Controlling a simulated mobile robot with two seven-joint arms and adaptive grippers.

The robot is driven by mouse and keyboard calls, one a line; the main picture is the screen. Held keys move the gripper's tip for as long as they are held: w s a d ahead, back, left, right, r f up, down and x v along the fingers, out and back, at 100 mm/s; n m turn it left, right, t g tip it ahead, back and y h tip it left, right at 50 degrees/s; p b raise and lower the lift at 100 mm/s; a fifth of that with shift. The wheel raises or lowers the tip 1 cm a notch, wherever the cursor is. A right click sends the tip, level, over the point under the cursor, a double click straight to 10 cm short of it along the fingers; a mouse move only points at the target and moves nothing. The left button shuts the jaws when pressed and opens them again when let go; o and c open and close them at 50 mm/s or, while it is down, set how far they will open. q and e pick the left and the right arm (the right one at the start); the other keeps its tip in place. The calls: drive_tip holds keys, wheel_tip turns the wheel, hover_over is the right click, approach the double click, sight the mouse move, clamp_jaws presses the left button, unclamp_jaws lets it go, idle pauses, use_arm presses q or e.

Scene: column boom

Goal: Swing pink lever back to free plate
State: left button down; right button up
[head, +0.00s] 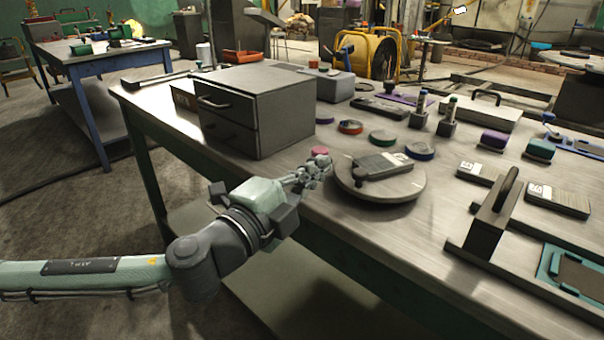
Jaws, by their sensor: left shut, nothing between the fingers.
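A small pink round piece (320,152) shows at the near side of the table, just behind my left gripper. I cannot tell whether it is the end of the pink lever; no longer pink arm shows. My left gripper (322,165) is shut and empty, beside the pink piece and left of a round grey plate (400,189). Whether it touches the pink piece is unclear. On the round plate lies a dark grey block with a white label (385,163), with a small dark knob (359,181) at its left end. My right gripper is out of view.
A grey drawer box (259,117) stands left of the gripper. Coloured discs, such as a green one (383,137) and a blue one (420,151), lie behind the plate. A dark upright handle (491,220) stands to the right. The bare tabletop (400,230) in front is clear.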

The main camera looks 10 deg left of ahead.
sight(321, 152)
use_arm(q)
drive_tip(key=shift+x, duration=1.75)
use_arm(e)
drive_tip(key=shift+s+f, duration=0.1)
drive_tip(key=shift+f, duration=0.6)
use_arm(q)
drive_tip(key=shift+a+f, duration=0.1)
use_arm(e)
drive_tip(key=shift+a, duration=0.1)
